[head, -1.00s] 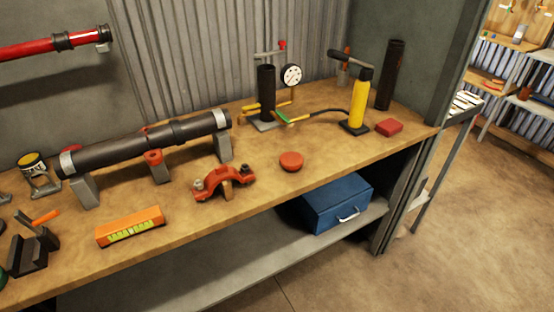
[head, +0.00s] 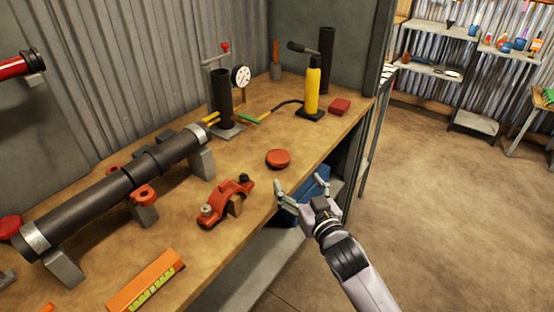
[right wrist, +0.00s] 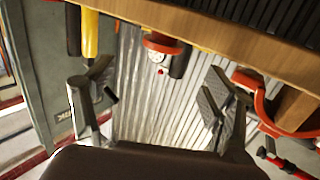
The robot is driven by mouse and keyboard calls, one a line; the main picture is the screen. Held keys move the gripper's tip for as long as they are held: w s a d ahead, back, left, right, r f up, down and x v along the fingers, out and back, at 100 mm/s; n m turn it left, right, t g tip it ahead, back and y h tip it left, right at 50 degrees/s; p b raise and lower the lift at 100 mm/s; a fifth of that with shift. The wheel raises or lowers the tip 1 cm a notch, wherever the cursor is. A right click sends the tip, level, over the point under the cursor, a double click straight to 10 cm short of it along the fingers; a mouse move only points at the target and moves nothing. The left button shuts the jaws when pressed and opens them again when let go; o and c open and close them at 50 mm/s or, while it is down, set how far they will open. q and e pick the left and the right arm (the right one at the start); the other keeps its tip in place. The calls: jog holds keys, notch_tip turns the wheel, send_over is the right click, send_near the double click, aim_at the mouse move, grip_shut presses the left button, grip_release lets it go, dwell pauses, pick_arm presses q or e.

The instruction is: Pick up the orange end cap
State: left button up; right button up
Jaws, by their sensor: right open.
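The orange end cap (head: 278,158) is a round red-orange disc lying flat on the workbench near its front edge. My right gripper (head: 301,188) is open and empty, just off the front edge and to the lower right of the cap, not touching it. In the right wrist view, which looks upside down, the open fingers (right wrist: 157,84) spread wide, and an orange rim, likely the cap (right wrist: 165,46), shows between and beyond them at the bench edge. My left gripper is not in view.
A red pipe clamp (head: 226,203) stands left of the cap near the edge. A dark pipe (head: 120,185) lies on supports at left. A blue toolbox (head: 313,182) is below. Bench around the cap is clear.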

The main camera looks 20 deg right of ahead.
aim_at(283, 163)
jog(key=w, duration=0.4)
jog(key=w+a, duration=0.1)
jog(key=w, duration=0.1)
jog(key=shift+w+f, duration=0.1)
jog(key=shift+w, duration=0.7)
jog(key=shift+w+p, duration=0.35)
jog(key=w, duration=0.4)
jog(key=shift+w+a, duration=0.15)
jog(key=shift+a, duration=0.1)
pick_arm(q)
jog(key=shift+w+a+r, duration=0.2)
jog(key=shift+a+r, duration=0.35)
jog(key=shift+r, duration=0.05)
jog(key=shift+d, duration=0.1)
pick_arm(e)
jog(key=shift+c, duration=0.7)
jog(key=c, duration=1.2)
